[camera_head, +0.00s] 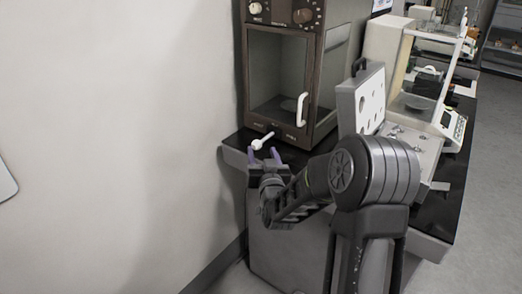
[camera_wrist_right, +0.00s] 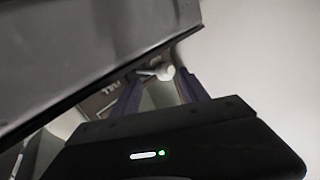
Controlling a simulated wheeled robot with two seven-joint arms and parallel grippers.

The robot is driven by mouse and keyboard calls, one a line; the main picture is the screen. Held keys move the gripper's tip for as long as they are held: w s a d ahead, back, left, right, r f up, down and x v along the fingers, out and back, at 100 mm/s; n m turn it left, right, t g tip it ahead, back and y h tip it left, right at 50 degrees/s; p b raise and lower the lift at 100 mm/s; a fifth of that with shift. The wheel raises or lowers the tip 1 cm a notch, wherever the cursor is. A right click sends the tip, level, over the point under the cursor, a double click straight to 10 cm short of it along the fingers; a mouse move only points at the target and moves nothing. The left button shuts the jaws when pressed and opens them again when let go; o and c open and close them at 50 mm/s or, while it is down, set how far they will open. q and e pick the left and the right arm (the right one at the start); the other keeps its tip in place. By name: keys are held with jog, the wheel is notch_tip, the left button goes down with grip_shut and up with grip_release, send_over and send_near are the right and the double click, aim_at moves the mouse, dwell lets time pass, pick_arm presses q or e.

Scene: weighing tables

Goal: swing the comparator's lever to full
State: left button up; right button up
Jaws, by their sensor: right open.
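The comparator (camera_head: 336,62) is a dark brown cabinet with a glass door and a white door handle, at the back of the black table. Its small white lever (camera_head: 263,141) sticks out low at the front left, with a rounded end. My right gripper (camera_head: 264,155) is open, its purple fingers pointing at the lever and just in front of it. In the right wrist view the lever's pale end (camera_wrist_right: 164,72) shows between the tips of the right gripper (camera_wrist_right: 158,78). Whether the fingers touch it I cannot tell. My left gripper is out of view.
The black table (camera_head: 234,143) has a narrow free strip at its front left. An open grey case (camera_head: 347,104) with a white lined lid stands right of the comparator. A glass-sided balance (camera_head: 421,82) stands farther right. A bare wall is at left.

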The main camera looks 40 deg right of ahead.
jog(key=v, duration=0.5)
dwell(0.4)
jog(key=s+a+f+n+g+y, duration=0.1)
jog(key=s+a+f+g+y, duration=0.2)
jog(key=a+f, duration=0.6)
jog(key=s+a+f+n+g+y, duration=0.1)
jog(key=s+a+f+g+y, duration=0.15)
jog(key=a+f, duration=0.65)
jog(key=s+a+f+n+g+y, duration=0.2)
jog(key=s+a+f+g+y, duration=0.3)
jog(key=f, duration=0.8)
jog(key=s+a+f+n+g+y, duration=0.1)
jog(key=s+a+f+g, duration=0.1)
jog(key=s+a+f, duration=0.4)
jog(key=s+a+f+g+y, duration=0.1)
jog(key=s+a+f+g, duration=0.15)
jog(key=s+a, duration=0.6)
notch_tip(320, 180, up, 14)
jog(key=s+p, duration=0.2)
jog(key=p, duration=1.1)
jog(key=shift+s+d+f, duration=0.2)
jog(key=shift+d, duration=0.05)
